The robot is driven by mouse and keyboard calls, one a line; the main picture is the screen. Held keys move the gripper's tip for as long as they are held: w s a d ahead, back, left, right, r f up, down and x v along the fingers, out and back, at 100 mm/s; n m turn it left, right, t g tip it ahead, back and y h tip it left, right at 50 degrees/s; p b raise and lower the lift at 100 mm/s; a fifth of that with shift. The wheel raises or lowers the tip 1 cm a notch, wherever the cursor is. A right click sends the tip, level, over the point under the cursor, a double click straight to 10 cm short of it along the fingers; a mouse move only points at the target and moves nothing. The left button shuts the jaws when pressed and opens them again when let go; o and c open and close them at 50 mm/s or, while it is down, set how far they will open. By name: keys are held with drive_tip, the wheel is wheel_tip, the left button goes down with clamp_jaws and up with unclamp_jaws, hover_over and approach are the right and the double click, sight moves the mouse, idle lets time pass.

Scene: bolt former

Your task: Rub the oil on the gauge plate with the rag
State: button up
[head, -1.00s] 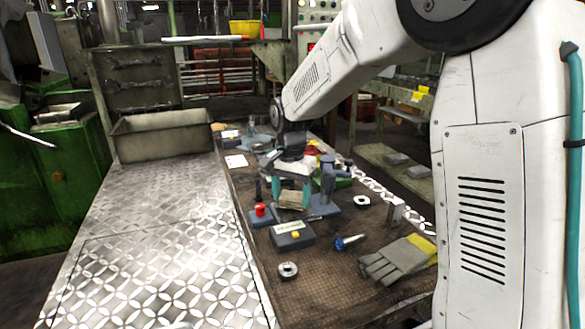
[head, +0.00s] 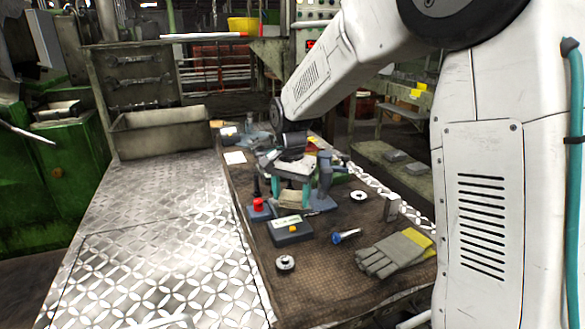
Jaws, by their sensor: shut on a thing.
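My gripper (head: 291,190) has teal fingers pointing down over the middle of the bench mat. It is shut on a folded beige rag (head: 292,200). The rag is low, between a grey-blue stand (head: 325,190) on its right and a small blue base with a red knob (head: 258,207) on its left. The gauge plate and the oil cannot be made out; the rag, the gripper and nearby items cover that spot. Whether the rag touches a surface below is too small to tell.
A dark grey box with a yellow button (head: 291,232) lies just in front of the rag. A blue-tipped tool (head: 345,236), grey-yellow gloves (head: 394,253), a metal ring (head: 285,264) and another ring (head: 359,196) lie around. The patterned metal surface (head: 160,250) at left is mostly clear.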

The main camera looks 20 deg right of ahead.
drive_tip(key=shift+r, duration=4)
